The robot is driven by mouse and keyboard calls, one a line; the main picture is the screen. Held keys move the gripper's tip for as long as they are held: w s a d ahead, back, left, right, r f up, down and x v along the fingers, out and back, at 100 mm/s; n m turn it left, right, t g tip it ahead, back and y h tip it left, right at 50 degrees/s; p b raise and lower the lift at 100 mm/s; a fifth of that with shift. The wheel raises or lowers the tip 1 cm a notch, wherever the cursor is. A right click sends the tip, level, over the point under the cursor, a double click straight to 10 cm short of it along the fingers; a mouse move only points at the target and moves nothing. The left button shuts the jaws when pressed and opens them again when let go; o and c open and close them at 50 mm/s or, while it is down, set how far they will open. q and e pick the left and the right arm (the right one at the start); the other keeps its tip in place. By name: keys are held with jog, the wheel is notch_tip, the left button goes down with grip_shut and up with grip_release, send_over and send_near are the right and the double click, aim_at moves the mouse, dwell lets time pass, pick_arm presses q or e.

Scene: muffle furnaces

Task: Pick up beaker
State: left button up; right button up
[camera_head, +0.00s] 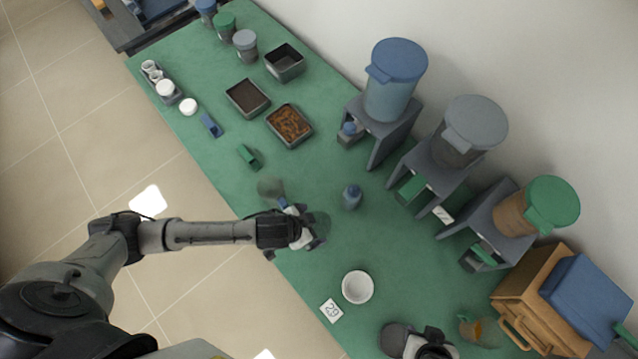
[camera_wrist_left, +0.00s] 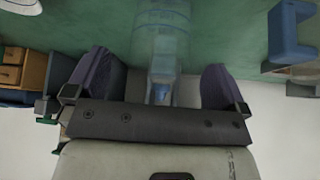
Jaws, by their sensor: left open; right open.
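A clear glass vessel (camera_head: 270,187), possibly a beaker, stands on the green bench just above my left gripper (camera_head: 304,231). Another clear vessel with amber contents (camera_head: 480,329), also beaker-like, stands at the lower right, to the right of my right gripper (camera_head: 425,350). My left gripper is open over the bench's front edge. In the left wrist view, a clear container with blue markings (camera_wrist_left: 161,45) appears between the spread fingers (camera_wrist_left: 159,87). My right gripper is open, partly cut off by the bottom edge.
A small blue bottle (camera_head: 352,197) stands right of my left gripper. Three hopper stands, including the blue one (camera_head: 393,85), line the back. Trays (camera_head: 289,125) sit further up. Some bench near the middle is clear.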

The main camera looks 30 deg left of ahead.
pick_arm(q)
send_over(319, 229)
jog(key=shift+f, duration=2.3)
jog(key=shift+c, duration=0.3)
jog(key=c, duration=0.9)
